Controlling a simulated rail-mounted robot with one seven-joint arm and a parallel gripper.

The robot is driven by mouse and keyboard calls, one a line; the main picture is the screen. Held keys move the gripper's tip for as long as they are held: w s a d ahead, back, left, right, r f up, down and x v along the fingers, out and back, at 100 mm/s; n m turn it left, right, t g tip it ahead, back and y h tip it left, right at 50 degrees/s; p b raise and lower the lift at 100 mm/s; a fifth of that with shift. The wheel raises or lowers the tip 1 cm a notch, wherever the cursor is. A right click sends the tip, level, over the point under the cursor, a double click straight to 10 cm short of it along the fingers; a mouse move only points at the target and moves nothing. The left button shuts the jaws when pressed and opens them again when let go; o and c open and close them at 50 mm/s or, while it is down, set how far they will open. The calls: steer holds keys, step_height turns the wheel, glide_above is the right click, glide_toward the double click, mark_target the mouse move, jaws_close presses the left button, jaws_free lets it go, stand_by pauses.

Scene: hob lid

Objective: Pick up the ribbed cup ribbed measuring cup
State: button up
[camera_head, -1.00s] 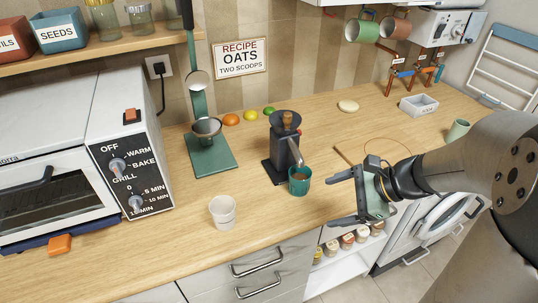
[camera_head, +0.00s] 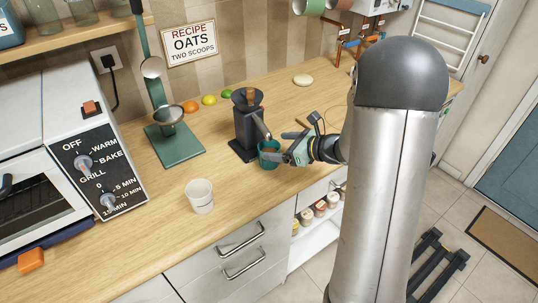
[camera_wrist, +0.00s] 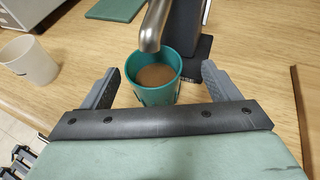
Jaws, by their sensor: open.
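A teal cup (camera_head: 269,156) with brown contents stands upright on the counter, under the metal spout of a dark grinder (camera_head: 246,125). In the wrist view the teal cup (camera_wrist: 157,92) lies between the two fingers of my gripper (camera_wrist: 160,70), with a gap on each side. My gripper (camera_head: 279,156) is open, at the cup's right side in the head view. A white cup (camera_head: 200,198) stands apart nearer the front edge; it also shows in the wrist view (camera_wrist: 28,62). I cannot clearly tell ribs on either cup.
The spout (camera_wrist: 153,27) hangs over the teal cup's far rim, close above it. A green stand (camera_head: 175,145) and several fruits are behind to the left. A toaster oven (camera_head: 80,150) fills the left. The counter between the white cup and grinder is clear.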

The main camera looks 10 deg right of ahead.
mark_target(261, 147)
steer(key=shift+s+a+f+p+x, duration=0.1)
steer(key=shift+p+x, duration=0.15)
steer(key=shift+x, duration=0.75)
steer(key=shift+s+a+f+p+x, duration=0.1)
steer(key=shift+p+x, duration=0.15)
steer(key=shift+x, duration=0.7)
steer(key=shift+s+p+x, duration=0.15)
steer(key=shift+p+x, duration=0.1)
steer(key=shift+x, duration=0.75)
steer(key=c, duration=1.1)
steer(key=shift+r, duration=0.15)
